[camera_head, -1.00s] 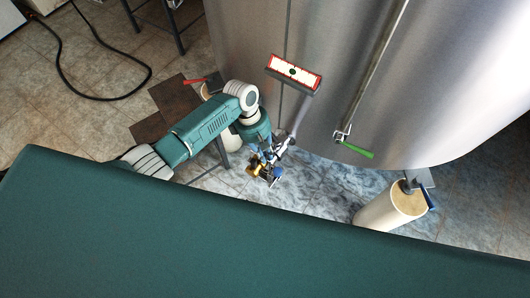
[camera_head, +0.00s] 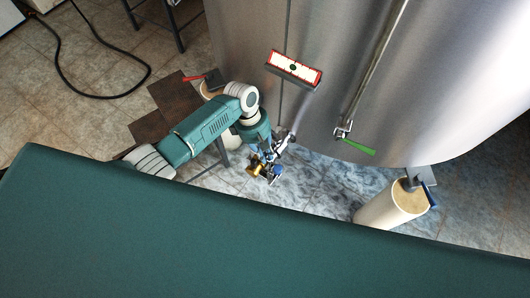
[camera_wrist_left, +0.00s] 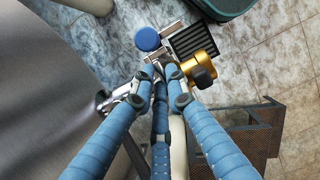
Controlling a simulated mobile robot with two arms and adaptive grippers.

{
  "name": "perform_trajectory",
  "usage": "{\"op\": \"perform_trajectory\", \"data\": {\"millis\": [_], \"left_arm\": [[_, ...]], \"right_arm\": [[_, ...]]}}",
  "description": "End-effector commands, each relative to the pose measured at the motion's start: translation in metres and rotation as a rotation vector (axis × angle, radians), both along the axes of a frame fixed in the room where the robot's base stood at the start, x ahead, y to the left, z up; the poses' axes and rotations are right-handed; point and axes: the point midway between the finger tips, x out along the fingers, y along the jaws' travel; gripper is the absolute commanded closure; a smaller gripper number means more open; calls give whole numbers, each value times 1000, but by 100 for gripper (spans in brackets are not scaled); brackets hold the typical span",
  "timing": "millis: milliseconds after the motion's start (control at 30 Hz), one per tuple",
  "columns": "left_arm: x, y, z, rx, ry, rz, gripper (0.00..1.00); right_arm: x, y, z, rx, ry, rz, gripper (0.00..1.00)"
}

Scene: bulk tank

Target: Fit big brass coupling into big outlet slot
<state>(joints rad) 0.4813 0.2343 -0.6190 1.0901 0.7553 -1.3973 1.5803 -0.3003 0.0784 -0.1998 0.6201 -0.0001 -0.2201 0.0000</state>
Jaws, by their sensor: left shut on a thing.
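The big brass coupling (camera_head: 254,168) is golden, with a dark knob on it; it also shows in the left wrist view (camera_wrist_left: 201,66), just right of the fingertips. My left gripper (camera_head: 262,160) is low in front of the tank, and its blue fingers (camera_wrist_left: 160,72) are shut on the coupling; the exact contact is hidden. Close by are a blue round cap (camera_wrist_left: 147,39) and a dark ribbed block (camera_wrist_left: 190,40). A shiny outlet pipe (camera_wrist_left: 124,92) reaches from the tank to the fingers. The big outlet slot cannot be made out. My right gripper is not in view.
The large steel tank (camera_head: 350,60) fills the top, with a sign (camera_head: 293,69) and a green handle (camera_head: 355,147). A pale cylindrical stand (camera_head: 385,208) bears a dark blue-handled item at right. A red-handled tool (camera_head: 194,78) lies at left. A black hose (camera_head: 60,65) curves over the floor.

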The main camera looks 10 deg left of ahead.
Motion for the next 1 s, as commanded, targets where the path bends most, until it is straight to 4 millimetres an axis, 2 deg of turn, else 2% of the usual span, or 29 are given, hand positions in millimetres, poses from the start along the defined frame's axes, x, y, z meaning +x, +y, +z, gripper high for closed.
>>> {"op": "perform_trajectory", "data": {"millis": [567,1000], "left_arm": [[0,0,-14,-1,-1,0,100],[1,-1,-4,-1,-1,0,100]], "right_arm": [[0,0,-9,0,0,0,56],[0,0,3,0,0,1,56]]}}
